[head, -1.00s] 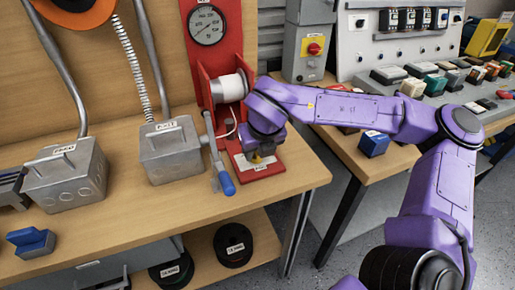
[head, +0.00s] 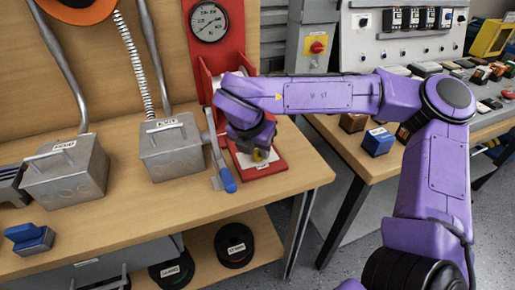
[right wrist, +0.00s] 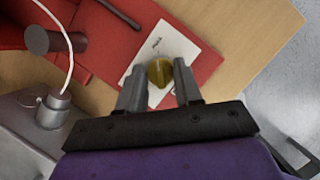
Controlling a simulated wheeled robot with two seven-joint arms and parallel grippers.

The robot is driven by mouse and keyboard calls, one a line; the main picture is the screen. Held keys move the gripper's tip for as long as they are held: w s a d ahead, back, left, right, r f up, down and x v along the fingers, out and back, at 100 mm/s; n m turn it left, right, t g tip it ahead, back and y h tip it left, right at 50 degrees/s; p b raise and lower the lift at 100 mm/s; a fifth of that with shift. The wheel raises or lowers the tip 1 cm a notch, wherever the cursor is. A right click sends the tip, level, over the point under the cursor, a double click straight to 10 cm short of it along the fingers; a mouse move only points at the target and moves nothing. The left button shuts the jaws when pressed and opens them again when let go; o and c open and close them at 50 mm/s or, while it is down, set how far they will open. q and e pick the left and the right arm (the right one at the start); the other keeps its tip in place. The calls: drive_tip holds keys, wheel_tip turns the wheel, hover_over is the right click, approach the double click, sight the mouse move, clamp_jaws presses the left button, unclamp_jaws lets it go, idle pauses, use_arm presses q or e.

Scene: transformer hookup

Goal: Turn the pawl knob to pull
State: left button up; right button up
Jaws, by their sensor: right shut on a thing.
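The pawl knob (right wrist: 160,72) is a small round yellow-brass knob. It stands on a white label plate (right wrist: 172,50) on the red base of the winch stand. In the right wrist view it sits between the two fingers of my right gripper (right wrist: 159,82), which is shut on it. In the head view the knob (head: 259,155) shows partly below my right gripper (head: 256,150); its turned angle is too small to read. My purple right forearm hides much of the winch drum. My left gripper is not in view.
A crank handle with a blue grip (head: 228,181) is just left of the red base (head: 272,162). Grey boxes (head: 172,147) stand further left. A blue block (head: 378,141) sits on the right-hand bench. The wooden front edge before the base is clear.

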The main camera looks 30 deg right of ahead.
idle(0.4)
drive_tip(key=o, duration=1)
drive_tip(key=v, duration=1)
drive_tip(key=shift+w+a+r, duration=0.1)
drive_tip(key=shift+r, duration=0.15)
drive_tip(key=shift+f, duration=0.1)
